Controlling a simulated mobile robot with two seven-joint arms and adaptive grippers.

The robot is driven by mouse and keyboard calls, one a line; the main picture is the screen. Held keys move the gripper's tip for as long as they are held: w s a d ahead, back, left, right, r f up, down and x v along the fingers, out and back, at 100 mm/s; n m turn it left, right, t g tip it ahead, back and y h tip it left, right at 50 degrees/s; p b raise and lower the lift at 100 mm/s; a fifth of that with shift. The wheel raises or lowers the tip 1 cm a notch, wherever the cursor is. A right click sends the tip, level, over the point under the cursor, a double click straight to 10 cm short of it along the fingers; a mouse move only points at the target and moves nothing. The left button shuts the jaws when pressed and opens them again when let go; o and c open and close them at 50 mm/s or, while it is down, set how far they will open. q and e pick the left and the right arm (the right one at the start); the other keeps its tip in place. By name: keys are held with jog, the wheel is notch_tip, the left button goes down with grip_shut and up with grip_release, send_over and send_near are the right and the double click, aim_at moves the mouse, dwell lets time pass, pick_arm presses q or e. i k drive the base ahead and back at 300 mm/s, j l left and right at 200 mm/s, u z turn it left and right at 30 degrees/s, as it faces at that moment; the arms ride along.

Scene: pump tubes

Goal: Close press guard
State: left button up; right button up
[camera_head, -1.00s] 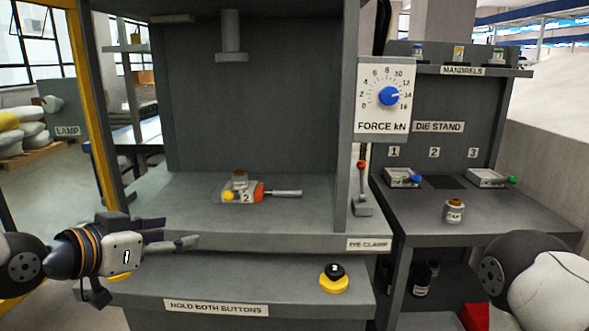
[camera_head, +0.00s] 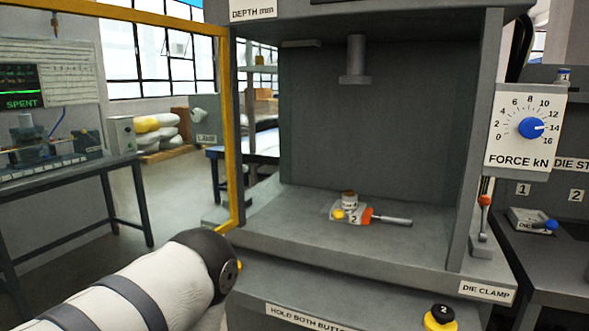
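The press guard (camera_head: 232,130) is a yellow frame at the left of the press, swung out open, its top bar running to the upper left. The press (camera_head: 375,120) has an open front, with a grey ram (camera_head: 355,62) hanging inside. Below the ram, die 2 (camera_head: 352,218) sits on the press bed with a small brown-topped piece on it. My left arm reaches in from the lower left, near the foot of the guard. Its gripper does not show. My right gripper is out of view.
The force dial (camera_head: 531,128) panel and the die clamp lever (camera_head: 483,222) are at the press's right. Button 2 (camera_head: 440,317) is at the front right. A bench (camera_head: 62,170) with a screen reading SPENT stands at the left. Floor between bench and press is clear.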

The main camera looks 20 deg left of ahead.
aim_at(93, 9)
jog(key=k+j+z, duration=0.1)
jog(key=k+j, duration=0.3)
jog(key=j, duration=0.15)
jog(key=k+j+z, duration=0.1)
jog(key=k+j, duration=0.3)
jog(key=j, duration=0.15)
jog(key=k+j+z, duration=0.1)
jog(key=j, duration=0.35)
jog(key=k+j, duration=0.1)
jog(key=j, duration=0.4)
jog(key=k+j+z, duration=0.15)
jog(key=j, duration=0.3)
jog(key=i+j, duration=0.15)
jog(key=j, duration=0.25)
jog(key=i+j+z, duration=0.1)
jog(key=j, duration=0.25)
